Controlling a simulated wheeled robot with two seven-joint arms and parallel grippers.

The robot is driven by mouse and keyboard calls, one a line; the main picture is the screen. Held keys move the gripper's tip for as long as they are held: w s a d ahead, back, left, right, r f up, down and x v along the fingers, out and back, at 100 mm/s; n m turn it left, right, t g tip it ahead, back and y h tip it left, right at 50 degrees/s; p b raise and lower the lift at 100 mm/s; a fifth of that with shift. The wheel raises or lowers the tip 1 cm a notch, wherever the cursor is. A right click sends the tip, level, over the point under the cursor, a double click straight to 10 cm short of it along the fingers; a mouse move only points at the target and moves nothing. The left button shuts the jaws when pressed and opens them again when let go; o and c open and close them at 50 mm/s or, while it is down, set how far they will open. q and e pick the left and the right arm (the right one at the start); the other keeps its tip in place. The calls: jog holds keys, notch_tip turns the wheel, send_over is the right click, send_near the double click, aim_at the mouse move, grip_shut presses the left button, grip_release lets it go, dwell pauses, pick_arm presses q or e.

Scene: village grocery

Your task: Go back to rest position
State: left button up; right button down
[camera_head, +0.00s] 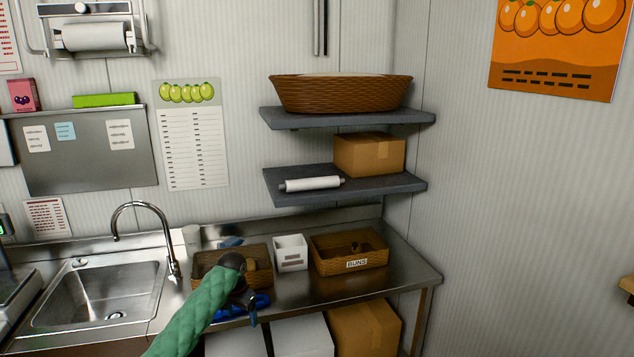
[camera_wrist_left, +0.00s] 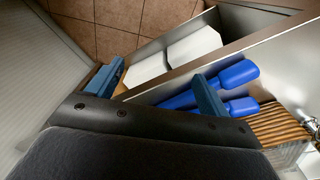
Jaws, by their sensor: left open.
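My left arm comes in from the bottom of the head view in a green sleeve. Its gripper (camera_head: 250,300) is above the front edge of the steel counter, in front of a brown basket (camera_head: 203,262). In the left wrist view the two blue fingers of the left gripper (camera_wrist_left: 158,88) are spread wide with nothing between them. Blue-handled tools (camera_wrist_left: 225,88) lie on the counter beside one finger; part of them shows in the head view (camera_head: 258,302). My right gripper is in neither view.
A steel counter (camera_head: 400,283) holds a sink (camera_head: 100,292), a white bin (camera_head: 290,252) and a basket labelled BUNS (camera_head: 330,268). White boxes (camera_head: 302,335) and a carton (camera_head: 365,328) stand below.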

pick_arm(q)
jog(key=s+d+f+n+b, duration=0.1)
jog(key=s+d+f, duration=0.1)
jog(key=s+f, duration=0.8)
jog(key=s+d+f+b, duration=0.2)
jog(key=s+f, duration=0.5)
jog(key=f, duration=0.8)
jog(key=s+d+f+n+b, duration=0.1)
jog(key=s+f, duration=0.7)
jog(key=f, duration=0.4)
jog(key=s+f+b, duration=0.1)
jog(key=s+f, duration=0.5)
jog(key=s, duration=0.6)
jog(key=s+f+t+b, duration=0.1)
jog(key=s+f, duration=0.6)
jog(key=s, duration=0.6)
jog(key=s+f+n+b, duration=0.1)
jog(key=s+f, duration=0.5)
jog(key=s, duration=0.6)
jog(key=shift+s+d+f+b, duration=0.25)
jog(key=shift+d+f+b, duration=0.05)
jog(key=shift+b, duration=0.15)
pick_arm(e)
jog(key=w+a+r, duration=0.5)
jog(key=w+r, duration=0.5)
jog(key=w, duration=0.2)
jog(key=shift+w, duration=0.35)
